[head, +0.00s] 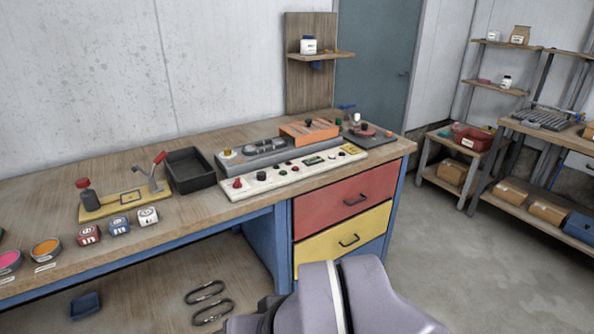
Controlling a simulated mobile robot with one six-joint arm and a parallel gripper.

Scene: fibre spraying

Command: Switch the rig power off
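The rig stands on the workbench in the head view. Its white control panel (272,181) lies along the front, with a red knob (237,183) at the left end, several small knobs and buttons, and a small dark display (313,160). A yellow plate (352,149) is at its right end. Behind it sit a grey unit (252,152) and an orange block (308,131). I cannot tell which control is the power switch or how it is set. My lavender arm shows at the bottom centre, away from the panel; my gripper is not in view.
On the bench are a black tray (190,172), a yellow base with a red-handled lever (122,203), small labelled blocks (119,225) and colour pots (45,249). A red drawer (343,202) and a yellow drawer (343,241) are below. Floor at right is clear, before shelves.

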